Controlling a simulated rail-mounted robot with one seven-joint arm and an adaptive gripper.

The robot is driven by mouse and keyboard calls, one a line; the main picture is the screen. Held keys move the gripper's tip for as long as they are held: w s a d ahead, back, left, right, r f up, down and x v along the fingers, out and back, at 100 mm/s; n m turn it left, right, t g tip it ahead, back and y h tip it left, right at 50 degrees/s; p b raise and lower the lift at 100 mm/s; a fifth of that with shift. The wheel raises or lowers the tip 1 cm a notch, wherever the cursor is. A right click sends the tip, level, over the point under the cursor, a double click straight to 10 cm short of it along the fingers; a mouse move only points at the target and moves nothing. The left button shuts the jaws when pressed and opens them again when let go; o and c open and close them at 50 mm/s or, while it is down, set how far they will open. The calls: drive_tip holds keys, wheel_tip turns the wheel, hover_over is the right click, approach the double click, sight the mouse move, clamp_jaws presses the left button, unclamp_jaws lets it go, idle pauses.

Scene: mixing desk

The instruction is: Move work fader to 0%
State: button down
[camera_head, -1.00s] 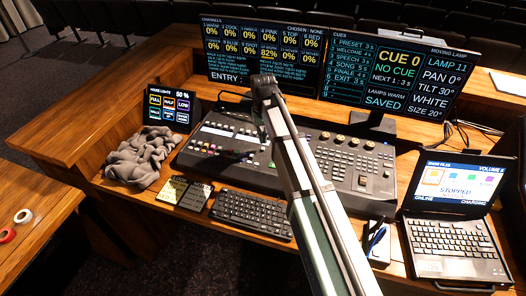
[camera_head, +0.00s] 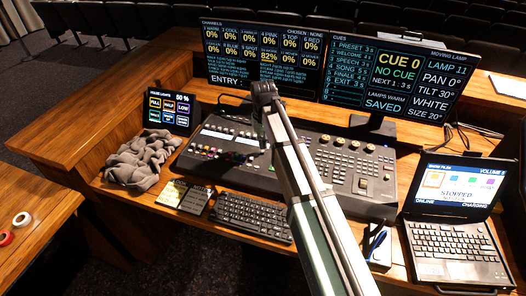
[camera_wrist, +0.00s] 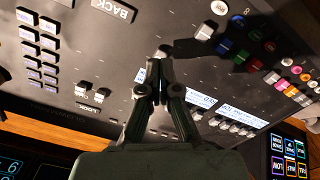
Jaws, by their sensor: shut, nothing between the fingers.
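The mixing desk (camera_head: 345,170) lies under my arm, and its dark top fills most of the wrist view (camera_wrist: 110,60). My gripper (camera_wrist: 163,54) is shut and empty, its fingertips at or just above the desk top; I cannot tell whether they touch. A row of pale fader caps (camera_wrist: 236,127) runs beside lit label strips (camera_wrist: 243,116), right of the fingers. One pale cap (camera_wrist: 205,31) stands apart, above right of the fingertips. I cannot read which is the work fader. The channels screen (camera_head: 262,54) shows one channel at 82%, the others at 0%.
Coloured buttons (camera_wrist: 240,38) lie close to the right of the fingertips. A keyboard (camera_head: 250,215) and grey cloth (camera_head: 142,160) lie in front of and left of the desk. A house lights panel (camera_head: 170,108) stands left, a laptop (camera_head: 455,240) right. The monitors stand behind.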

sight(259, 162)
drive_tip(key=shift+f, duration=0.1)
idle(0.6)
drive_tip(key=shift+f, duration=0.4)
drive_tip(key=shift+f, duration=0.6)
idle(1.0)
drive_tip(key=shift+s, duration=0.25)
drive_tip(key=shift+s+a, duration=0.3)
drive_tip(key=shift+s, duration=0.9)
drive_tip(key=shift+s+a, duration=0.25)
drive_tip(key=shift+s, duration=0.65)
drive_tip(key=shift+r+p, duration=1.8)
drive_tip(key=shift+r, duration=0.7)
